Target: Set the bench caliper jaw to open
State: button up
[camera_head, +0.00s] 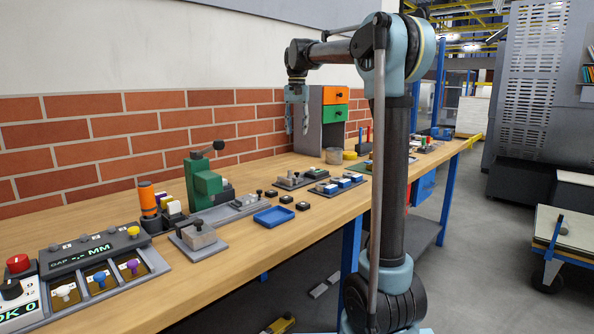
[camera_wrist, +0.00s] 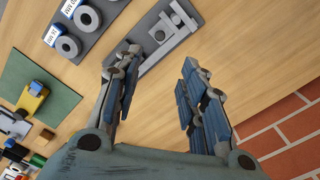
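A long dark grey plate with a light grey rail, a block and a round dark knob lies on the bench in the wrist view; it looks like the bench caliper (camera_wrist: 153,50). Its jaw gap cannot be read clearly. In the head view, a grey rail-like fixture (camera_head: 233,211) lies in front of the green press; I cannot tell whether it is the same thing. A grey panel (camera_head: 84,249) there reads "GAP -.-- MM". My gripper (camera_head: 298,128) hangs fingers down above the back of the bench. In the wrist view my gripper (camera_wrist: 158,68) is open and empty, apart from the plate.
A green press (camera_head: 205,183) with a lever stands near the brick wall (camera_head: 120,145). A blue tray (camera_head: 275,216) lies at the bench's front. An orange-and-green drawer cabinet (camera_head: 334,113) stands behind my gripper. A ring-gauge plate (camera_wrist: 92,38) and green mat (camera_wrist: 55,100) show in the wrist view.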

notch_tip(320, 180, down, 16)
dwell(0.6)
